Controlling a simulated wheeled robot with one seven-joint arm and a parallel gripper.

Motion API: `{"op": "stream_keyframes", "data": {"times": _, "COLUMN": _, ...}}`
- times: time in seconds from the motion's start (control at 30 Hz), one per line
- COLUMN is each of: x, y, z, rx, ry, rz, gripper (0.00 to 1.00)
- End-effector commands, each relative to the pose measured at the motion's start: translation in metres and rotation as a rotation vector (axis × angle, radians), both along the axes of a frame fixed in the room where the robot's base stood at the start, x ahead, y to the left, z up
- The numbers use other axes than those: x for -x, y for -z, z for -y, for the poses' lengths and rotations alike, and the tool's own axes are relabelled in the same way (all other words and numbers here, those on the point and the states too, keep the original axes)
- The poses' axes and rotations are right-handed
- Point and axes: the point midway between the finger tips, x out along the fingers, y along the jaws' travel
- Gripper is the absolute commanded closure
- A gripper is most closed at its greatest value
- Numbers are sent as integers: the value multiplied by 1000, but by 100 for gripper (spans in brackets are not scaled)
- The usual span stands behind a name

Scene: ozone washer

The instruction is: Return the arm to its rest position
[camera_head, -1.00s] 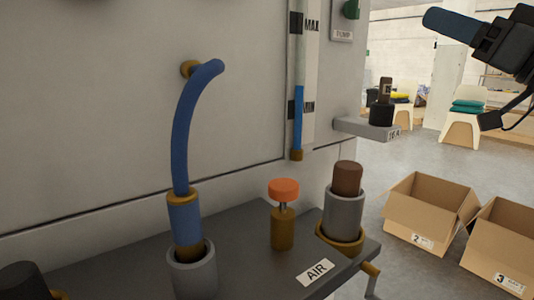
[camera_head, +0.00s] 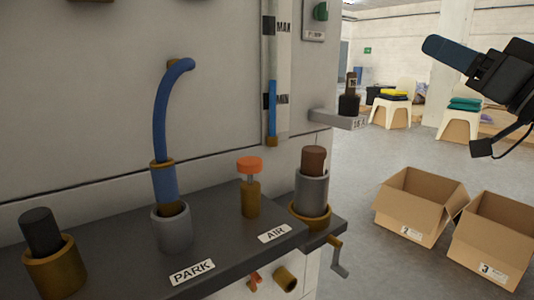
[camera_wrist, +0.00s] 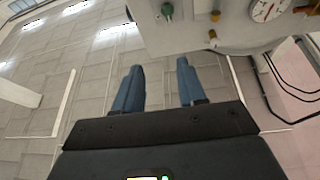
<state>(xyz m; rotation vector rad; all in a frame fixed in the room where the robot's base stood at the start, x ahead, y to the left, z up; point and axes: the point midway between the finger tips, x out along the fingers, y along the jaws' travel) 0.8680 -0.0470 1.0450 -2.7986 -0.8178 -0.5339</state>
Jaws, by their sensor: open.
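My gripper shows in the wrist view (camera_wrist: 160,85), with its two blue fingers apart and nothing between them. In the head view, a blue finger (camera_head: 450,52) of my gripper and its black body show at the upper right. They are raised in the air to the right of the grey machine (camera_head: 90,100) and well above the floor. The gripper touches nothing in view.
A dark shelf holds a blue hose (camera_head: 160,120) in a grey socket, an orange knob (camera_head: 249,164) and a brown plug (camera_head: 313,160). A crank handle (camera_head: 336,258) sticks out at its end. Open cardboard boxes (camera_head: 410,215) stand on the floor at right, with chairs (camera_head: 392,110) behind.

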Motion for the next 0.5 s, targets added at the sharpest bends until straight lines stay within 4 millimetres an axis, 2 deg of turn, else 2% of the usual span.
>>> {"op": "stream_keyframes", "data": {"times": 0.27, "x": -1, "y": 60, "z": 0, "rx": -85, "ry": 64, "rz": -67, "gripper": 60}}
{"op": "stream_keyframes", "data": {"times": 0.37, "x": 2, "y": 93, "z": -1, "rx": -124, "ry": 100, "rz": -106, "gripper": 60}}
{"op": "stream_keyframes", "data": {"times": 0.5, "x": 15, "y": 154, "z": -4, "rx": -183, "ry": 172, "rz": -175, "gripper": 60}}
